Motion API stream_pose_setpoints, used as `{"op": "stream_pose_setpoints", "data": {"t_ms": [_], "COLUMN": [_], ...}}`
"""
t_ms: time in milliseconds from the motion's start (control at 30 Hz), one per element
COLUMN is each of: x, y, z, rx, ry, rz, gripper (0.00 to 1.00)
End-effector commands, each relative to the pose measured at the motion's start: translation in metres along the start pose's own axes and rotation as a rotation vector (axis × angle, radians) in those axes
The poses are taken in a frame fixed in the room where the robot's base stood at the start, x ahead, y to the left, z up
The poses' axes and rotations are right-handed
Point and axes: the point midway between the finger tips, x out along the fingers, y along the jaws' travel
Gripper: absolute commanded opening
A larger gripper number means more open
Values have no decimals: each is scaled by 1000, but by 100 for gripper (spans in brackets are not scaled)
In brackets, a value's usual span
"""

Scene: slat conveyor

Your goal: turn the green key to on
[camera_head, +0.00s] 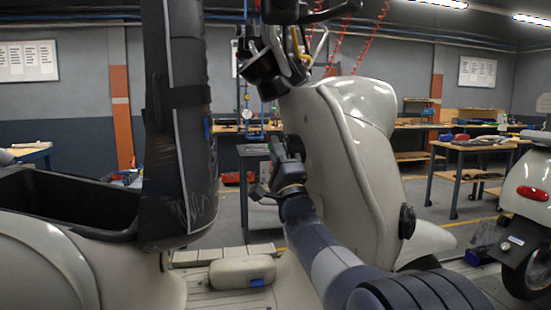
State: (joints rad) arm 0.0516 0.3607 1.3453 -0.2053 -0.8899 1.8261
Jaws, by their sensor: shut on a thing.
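A cream scooter's front shield (355,170) stands at the middle right. My arm reaches up from the lower right, and my gripper (277,153) is at the shield's left, inner face. It is shut on a small green thing, which I take to be the green key (278,144). The key is small and mostly hidden by the jaws, so its turn angle cannot be read.
The scooter's dark seat (180,120) is tipped upright at the left, beside an open black compartment (65,205). Handlebars (290,40) hang over my gripper. A second scooter (525,215) stands at the right. Workbenches line the back.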

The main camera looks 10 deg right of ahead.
Motion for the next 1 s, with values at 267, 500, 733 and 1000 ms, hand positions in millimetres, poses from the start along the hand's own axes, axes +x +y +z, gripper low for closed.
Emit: {"op": "stream_pose_setpoints", "data": {"t_ms": [267,500,733,1000], "x": [0,0,0,-8], "y": [0,0,0,1], "z": [0,0,0,0], "rx": [-2,-2,-2,-3], "ry": [0,0,0,0], "rz": [-8,-8,-8,-7], "gripper": [0,23,34,34]}}
